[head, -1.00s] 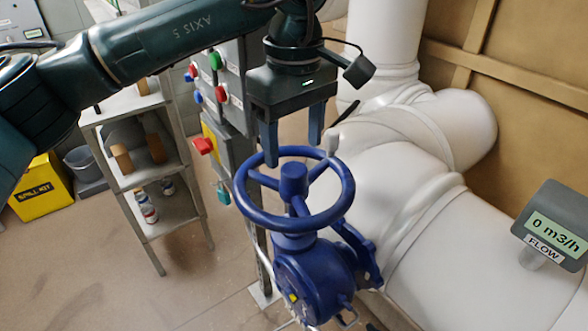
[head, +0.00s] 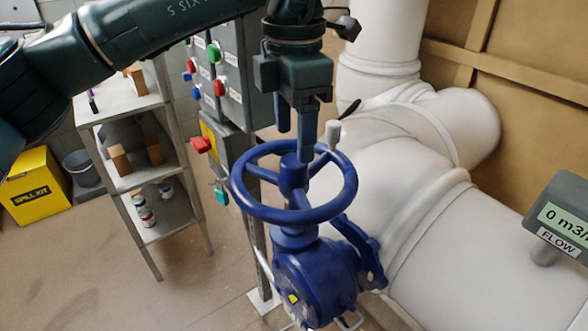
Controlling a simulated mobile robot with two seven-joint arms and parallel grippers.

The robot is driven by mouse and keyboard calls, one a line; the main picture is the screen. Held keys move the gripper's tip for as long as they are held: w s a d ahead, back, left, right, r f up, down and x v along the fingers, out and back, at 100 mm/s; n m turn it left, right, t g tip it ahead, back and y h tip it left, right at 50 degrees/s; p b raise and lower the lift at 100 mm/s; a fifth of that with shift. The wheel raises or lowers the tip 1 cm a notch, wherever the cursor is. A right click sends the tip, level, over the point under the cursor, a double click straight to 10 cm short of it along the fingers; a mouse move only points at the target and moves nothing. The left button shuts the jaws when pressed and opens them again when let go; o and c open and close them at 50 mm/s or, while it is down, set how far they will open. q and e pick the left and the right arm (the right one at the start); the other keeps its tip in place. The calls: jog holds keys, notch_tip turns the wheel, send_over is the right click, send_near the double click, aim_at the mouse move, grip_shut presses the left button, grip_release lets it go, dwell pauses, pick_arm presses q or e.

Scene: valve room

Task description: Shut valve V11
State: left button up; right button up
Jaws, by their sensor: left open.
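A blue valve has a spoked handwheel (head: 244,195) lying roughly flat on top of its gear body (head: 312,283). My left gripper (head: 295,145) points down over the far part of the wheel, just left of the knob. Its two fingers are apart with nothing between them. One fingertip overlaps the hub in the picture; I cannot tell whether it touches. No V11 tag is legible on the valve. My right gripper is not in view.
Thick white pipes (head: 400,150) fill the right side. A flow display (head: 562,220) at the right reads 0, its unit partly cut off. A grey panel with coloured buttons (head: 219,88) stands behind left, by shelves (head: 165,215) and a yellow spill kit box (head: 35,185).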

pick_arm(q)
jog(key=shift+n, duration=0.7)
jog(key=shift+f+n+b, duration=0.1)
jog(key=shift+n+b, duration=0.3)
jog(key=shift+n, duration=0.6)
jog(key=n+b, duration=0.1)
jog(key=n, duration=0.5)
jog(key=shift+n+b, duration=0.55)
jog(key=shift+n, duration=0.15)
jog(key=n+b, duration=0.1)
jog(key=n, duration=0.2)
jog(key=n+b, duration=0.1)
jog(key=n, duration=0.3)
jog(key=shift+n, duration=0.4)
